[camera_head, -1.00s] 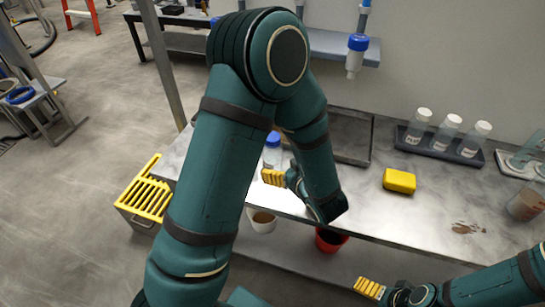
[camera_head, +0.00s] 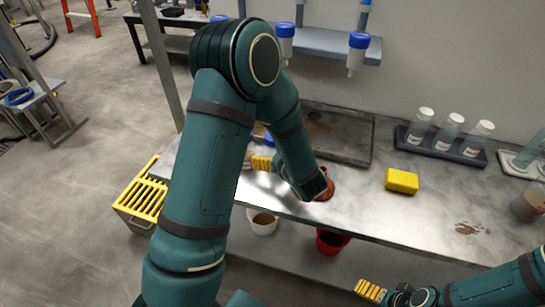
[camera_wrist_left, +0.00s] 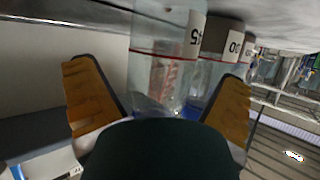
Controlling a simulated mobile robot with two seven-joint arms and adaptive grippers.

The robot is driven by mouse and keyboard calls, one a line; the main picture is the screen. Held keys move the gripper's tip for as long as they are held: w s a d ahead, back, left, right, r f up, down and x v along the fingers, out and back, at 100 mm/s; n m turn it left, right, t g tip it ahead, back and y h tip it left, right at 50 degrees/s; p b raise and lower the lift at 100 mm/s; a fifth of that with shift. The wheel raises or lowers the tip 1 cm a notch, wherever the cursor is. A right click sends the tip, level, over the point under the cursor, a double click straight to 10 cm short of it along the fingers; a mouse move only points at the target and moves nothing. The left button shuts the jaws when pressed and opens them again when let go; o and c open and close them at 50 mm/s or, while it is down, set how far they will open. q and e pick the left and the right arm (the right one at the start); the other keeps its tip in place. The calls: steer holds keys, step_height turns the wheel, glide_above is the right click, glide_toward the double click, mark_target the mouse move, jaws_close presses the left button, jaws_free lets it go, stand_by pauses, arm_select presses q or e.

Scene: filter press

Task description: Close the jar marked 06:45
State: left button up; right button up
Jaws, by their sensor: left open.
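A clear jar (camera_wrist_left: 158,75) with a label ending in "45" and a red line stands between the fingers of my left gripper (camera_wrist_left: 160,98) in the left wrist view, which looks upside down. The fingers are open, one on each side of it; I cannot tell whether they touch it. Its first digits are turned out of sight. In the head view my left gripper (camera_head: 261,163) is low over the bench's left end, next to a blue lid (camera_head: 267,139) mostly hidden by my arm. My right gripper (camera_head: 370,290) is at the bottom, its jaw gap unclear.
A jar labelled "00" (camera_wrist_left: 222,38) stands right behind in the left wrist view. A dark tray (camera_head: 352,150), a yellow block (camera_head: 402,181) and a rack (camera_head: 440,148) of white-capped bottles are on the bench. An orange-red item (camera_head: 328,184) is partly hidden by my wrist.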

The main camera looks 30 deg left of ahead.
arm_select(q)
steer(key=shift+w+a+f, duration=0.2)
steer(key=shift+w+a, duration=0.05)
steer(key=shift+a, duration=0.1)
steer(key=c, duration=1.4)
steer(key=shift+o, duration=0.2)
step_height(320, 180, up, 10)
steer(key=p, duration=0.3)
steer(key=o, duration=0.6)
steer(key=c, duration=0.7)
